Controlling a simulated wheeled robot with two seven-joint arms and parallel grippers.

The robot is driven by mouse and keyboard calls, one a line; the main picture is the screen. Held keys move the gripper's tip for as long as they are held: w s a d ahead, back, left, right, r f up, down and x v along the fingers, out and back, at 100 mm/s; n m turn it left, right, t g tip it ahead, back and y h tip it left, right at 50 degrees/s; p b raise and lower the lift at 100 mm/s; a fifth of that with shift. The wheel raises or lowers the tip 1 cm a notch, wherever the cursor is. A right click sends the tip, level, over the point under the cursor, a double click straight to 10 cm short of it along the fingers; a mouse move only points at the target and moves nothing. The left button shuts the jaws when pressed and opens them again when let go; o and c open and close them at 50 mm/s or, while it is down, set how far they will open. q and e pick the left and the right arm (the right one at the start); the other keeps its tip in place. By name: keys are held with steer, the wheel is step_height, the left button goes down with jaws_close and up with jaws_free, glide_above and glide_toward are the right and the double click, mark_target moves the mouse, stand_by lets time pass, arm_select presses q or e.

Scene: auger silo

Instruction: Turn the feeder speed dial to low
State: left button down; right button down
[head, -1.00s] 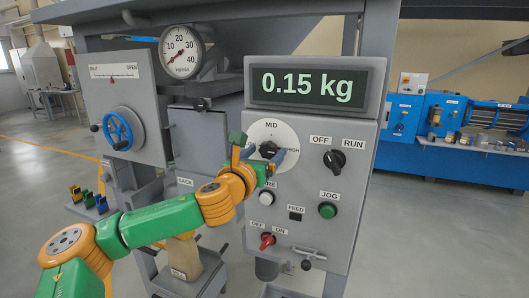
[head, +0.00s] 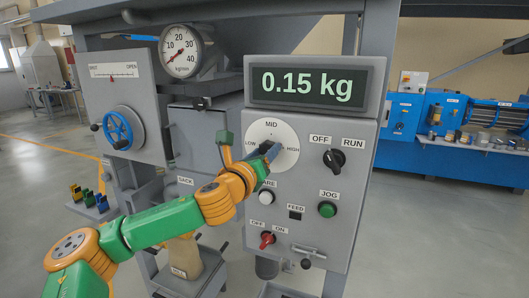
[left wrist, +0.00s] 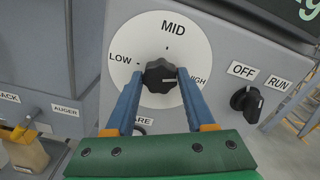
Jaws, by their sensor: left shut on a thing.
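The feeder speed dial is a black knob (left wrist: 160,74) on a round white plate (head: 272,130) marked LOW, MID and HIGH. In the left wrist view its white pointer line points right, toward HIGH. My left gripper (head: 268,151) is at the dial, its two blue fingers on either side of the knob and shut on it. In the head view the fingers and wrist hide most of the knob. My right gripper is not in view.
The OFF/RUN switch (head: 334,160) is right of the dial. A white button (head: 266,197), a green JOG button (head: 327,210) and a red OFF/ON toggle (head: 267,239) are below. The display (head: 306,85) above reads 0.15 kg. A blue handwheel (head: 118,130) is at left.

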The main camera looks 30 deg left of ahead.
arm_select(q)
steer(key=n, duration=0.4)
steer(key=shift+n, duration=0.3)
steer(key=n, duration=0.3)
steer(key=shift+f+n, duration=0.1)
steer(key=shift+n, duration=0.2)
steer(key=n, duration=0.4)
steer(key=shift+b, duration=0.4)
steer(key=n, duration=0.8)
steer(key=shift+n+b, duration=0.3)
steer(key=n, duration=0.3)
steer(key=shift+n, duration=0.4)
steer(key=n, duration=0.3)
steer(key=shift+n+p, duration=0.5)
steer(key=shift+n, duration=1.6)
steer(key=shift+r, duration=0.2)
